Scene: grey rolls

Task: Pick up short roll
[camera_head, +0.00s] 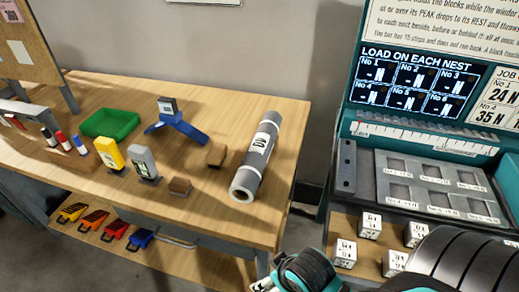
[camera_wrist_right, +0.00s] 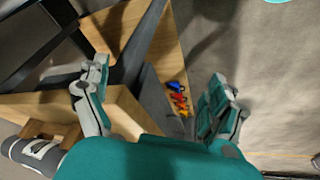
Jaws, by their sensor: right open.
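A grey roll (camera_head: 257,157) with a white label and a pale hollow end lies on the wooden table near its right edge. It is the only roll I can make out in the head view, and I cannot tell whether it is the short one. A grey roll with a label (camera_wrist_right: 38,152) also shows at the lower left of the right wrist view, partly cut off. My right gripper (camera_wrist_right: 158,75) is open with nothing between its fingers, apart from the roll. In the head view, part of my teal right arm shows at the bottom, beyond the table's front edge. My left gripper is out of view.
The table (camera_head: 217,215) also holds a green tray (camera_head: 110,123), a blue stand (camera_head: 178,127), yellow and grey devices, markers and small brown blocks. A teal station (camera_head: 350,130) with labelled blocks stands right, across a gap.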

